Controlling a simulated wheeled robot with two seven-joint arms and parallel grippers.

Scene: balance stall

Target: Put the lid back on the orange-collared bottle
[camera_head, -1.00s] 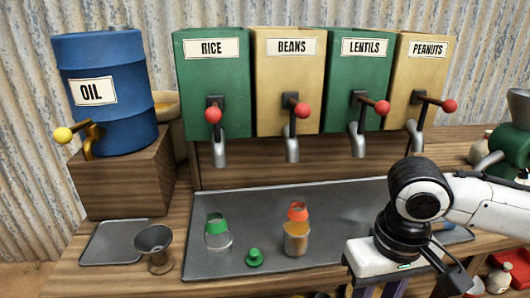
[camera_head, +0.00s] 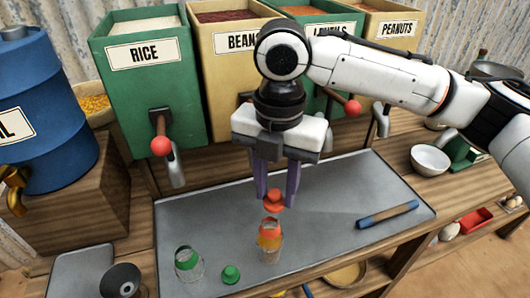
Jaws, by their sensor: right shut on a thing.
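The orange-collared bottle (camera_head: 269,246) stands upright on the grey tray, clear below with an orange collar at its neck. My right gripper (camera_head: 275,200) is pointing down just above and behind the bottle in the picture. It is shut on an orange lid (camera_head: 273,203), which hangs between its purple fingers. The lid appears a little above the collar; I cannot tell the exact gap. A green-collared bottle (camera_head: 188,264) and a green lid (camera_head: 231,274) stand to the left on the tray. My left gripper is not in view.
The grey tray (camera_head: 330,185) has a blue stick (camera_head: 388,214) on its right. Dispensers with red-knobbed levers, such as the rice one (camera_head: 150,75), stand behind. A dark funnel (camera_head: 120,281) stands front left. A white bowl (camera_head: 430,158) is at right.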

